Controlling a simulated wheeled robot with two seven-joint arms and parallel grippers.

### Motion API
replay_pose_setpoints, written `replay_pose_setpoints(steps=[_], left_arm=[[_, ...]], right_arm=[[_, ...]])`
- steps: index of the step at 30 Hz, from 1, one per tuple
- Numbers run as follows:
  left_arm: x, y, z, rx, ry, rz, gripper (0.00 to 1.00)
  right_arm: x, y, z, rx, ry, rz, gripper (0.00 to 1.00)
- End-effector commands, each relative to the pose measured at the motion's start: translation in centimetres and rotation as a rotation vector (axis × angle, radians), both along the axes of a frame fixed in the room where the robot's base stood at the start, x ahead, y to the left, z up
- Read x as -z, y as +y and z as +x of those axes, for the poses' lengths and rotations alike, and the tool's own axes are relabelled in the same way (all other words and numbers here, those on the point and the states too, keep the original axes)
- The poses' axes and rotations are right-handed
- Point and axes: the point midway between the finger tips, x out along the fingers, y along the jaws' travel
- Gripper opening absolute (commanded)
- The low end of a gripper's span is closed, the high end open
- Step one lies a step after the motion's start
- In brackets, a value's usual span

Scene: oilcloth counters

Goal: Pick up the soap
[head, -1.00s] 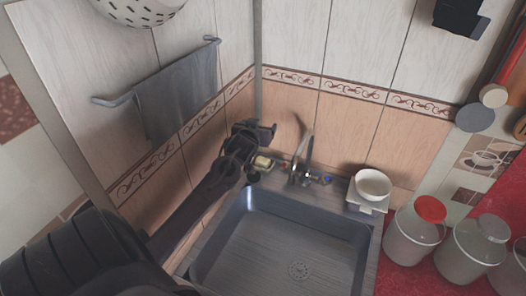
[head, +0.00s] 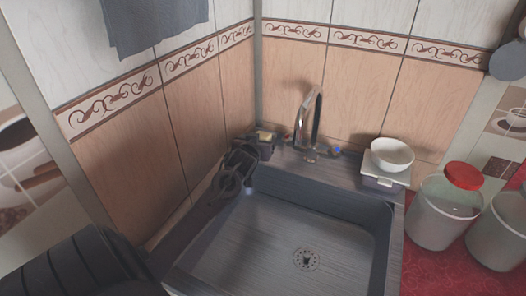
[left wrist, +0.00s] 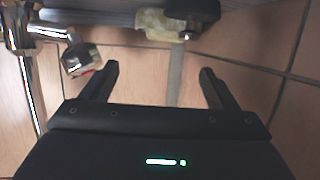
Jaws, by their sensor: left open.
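The soap is a small pale yellow bar (head: 265,135) at the back left corner of the sink, left of the faucet. In the left wrist view the soap (left wrist: 155,25) shows near the top, beyond the fingertips and beside a dark rounded object (left wrist: 192,12). My left gripper (head: 256,148) is in that corner, close to the soap and partly hiding what is under it. In the left wrist view its two fingers (left wrist: 158,78) are spread, with nothing between them. I cannot tell exactly how far off the soap is. My right gripper is not in view.
The metal faucet (head: 310,120) stands just right of the soap; it also shows in the left wrist view (left wrist: 25,35). Tiled walls close in behind and left. The sink basin (head: 290,235) is empty. A white bowl (head: 392,154) and lidded jars (head: 445,212) stand to the right.

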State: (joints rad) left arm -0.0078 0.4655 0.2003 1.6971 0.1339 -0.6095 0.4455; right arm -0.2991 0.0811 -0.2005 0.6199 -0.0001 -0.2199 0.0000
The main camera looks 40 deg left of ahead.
Motion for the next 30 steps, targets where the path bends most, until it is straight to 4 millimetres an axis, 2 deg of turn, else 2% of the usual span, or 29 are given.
replay_pose_setpoints(steps=[1,3,14,22,30], left_arm=[[0.8,0.0,0.0,0.000,-0.001,0.000,0.82],[1.0,0.2,0.3,0.000,-0.002,0.001,0.82],[1.8,1.9,2.8,-0.001,0.000,0.000,0.82],[3.0,3.8,5.4,0.000,-0.001,0.000,0.82],[3.4,4.2,6.1,0.000,0.000,0.000,0.82]], right_arm=[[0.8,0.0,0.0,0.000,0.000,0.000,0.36],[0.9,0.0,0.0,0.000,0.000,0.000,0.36],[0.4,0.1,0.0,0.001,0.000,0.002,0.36],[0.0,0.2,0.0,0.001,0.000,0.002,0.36],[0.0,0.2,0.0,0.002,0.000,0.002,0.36]])
